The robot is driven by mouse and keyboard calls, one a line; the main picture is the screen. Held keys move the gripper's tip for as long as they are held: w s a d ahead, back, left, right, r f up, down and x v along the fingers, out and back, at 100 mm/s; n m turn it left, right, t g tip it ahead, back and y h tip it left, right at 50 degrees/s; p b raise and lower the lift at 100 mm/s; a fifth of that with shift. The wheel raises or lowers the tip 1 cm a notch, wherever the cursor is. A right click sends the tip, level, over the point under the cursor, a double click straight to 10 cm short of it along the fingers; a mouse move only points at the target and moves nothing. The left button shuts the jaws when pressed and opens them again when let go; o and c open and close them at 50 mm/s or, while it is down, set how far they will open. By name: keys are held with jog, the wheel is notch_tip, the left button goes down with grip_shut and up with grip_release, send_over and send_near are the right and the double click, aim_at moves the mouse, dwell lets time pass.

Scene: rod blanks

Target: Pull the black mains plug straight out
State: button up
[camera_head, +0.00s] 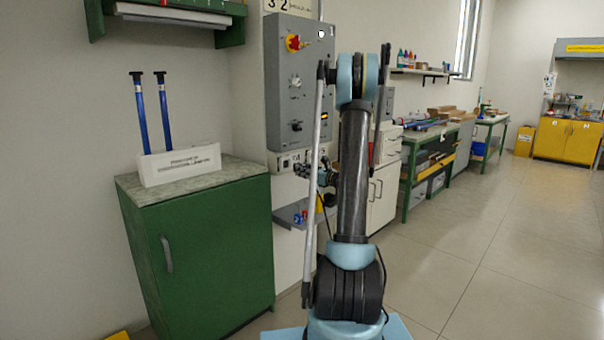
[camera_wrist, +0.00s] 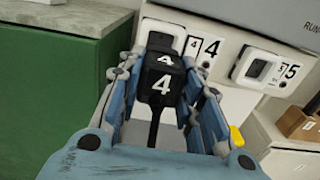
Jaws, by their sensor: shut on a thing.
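The black mains plug (camera_wrist: 161,86), marked with a white 4, sits between the blue fingers of my gripper (camera_wrist: 160,67) in the wrist view. My gripper is shut on it from both sides. The plug's far end is at the white socket (camera_wrist: 183,31) labelled 4; I cannot tell how deep its pins sit. Its black cable (camera_wrist: 155,127) runs back between the fingers. In the head view my gripper (camera_head: 322,176) is at the socket strip (camera_head: 288,160) below the grey control panel (camera_head: 291,80); my arm partly hides it and the plug is not clear there.
A second socket (camera_wrist: 258,68) labelled 5 is close on the right. A small grey shelf (camera_head: 291,213) is below the sockets. The floor at the right (camera_head: 490,240) is clear.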

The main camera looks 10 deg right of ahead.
jog(key=shift+v, duration=1.45)
